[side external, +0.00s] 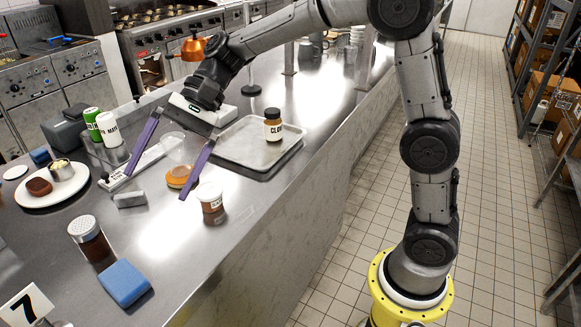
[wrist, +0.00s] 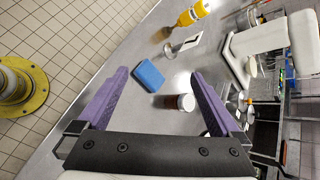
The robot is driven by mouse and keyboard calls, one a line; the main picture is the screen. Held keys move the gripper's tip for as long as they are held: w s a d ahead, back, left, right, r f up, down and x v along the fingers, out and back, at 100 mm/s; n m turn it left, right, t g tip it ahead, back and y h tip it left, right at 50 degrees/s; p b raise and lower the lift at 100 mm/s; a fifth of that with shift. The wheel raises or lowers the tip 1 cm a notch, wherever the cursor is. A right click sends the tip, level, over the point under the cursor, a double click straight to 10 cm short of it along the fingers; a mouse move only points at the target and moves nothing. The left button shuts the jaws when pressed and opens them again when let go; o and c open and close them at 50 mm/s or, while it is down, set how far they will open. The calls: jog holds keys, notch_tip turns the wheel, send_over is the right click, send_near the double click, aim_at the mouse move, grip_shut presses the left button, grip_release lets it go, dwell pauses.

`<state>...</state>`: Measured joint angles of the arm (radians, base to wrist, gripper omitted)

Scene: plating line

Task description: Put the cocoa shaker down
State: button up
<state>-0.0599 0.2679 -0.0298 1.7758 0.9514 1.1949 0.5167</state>
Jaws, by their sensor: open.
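The cocoa shaker (side external: 90,238), a brown body under a pale metal lid, stands upright on the steel counter beside the blue sponge in the side view. In the wrist view, what appears to be the shaker (wrist: 186,102) shows between and beyond my fingers, nearer the right one. My gripper (side external: 155,186) is open, its purple fingers wide apart with nothing between them. It is up and behind the shaker, clear of it in the side view. The fingers also show in the wrist view (wrist: 160,75).
The blue sponge (side external: 125,283) lies close to the shaker, toward the counter's front edge. A small white-lidded cup (side external: 211,198) stands near my right fingertip. A tray (side external: 255,156) holds a dark-lidded jar (side external: 273,126). A plate (side external: 40,198) and a number 7 card (side external: 25,306) are at left.

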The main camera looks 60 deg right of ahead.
jog(key=s+d+f+n+t+h, duration=0.2)
jog(key=s+d+n+h, duration=0.3)
jog(key=s+d, duration=0.4)
jog(key=s+d+f+n+t+h, duration=0.2)
jog(key=s+d, duration=0.8)
jog(key=s, duration=0.5)
jog(key=n+t+h, duration=0.1)
jog(key=n+h, duration=0.1)
jog(key=h, duration=0.1)
jog(key=shift+d+n, duration=0.15)
jog(key=shift+n, duration=0.25)
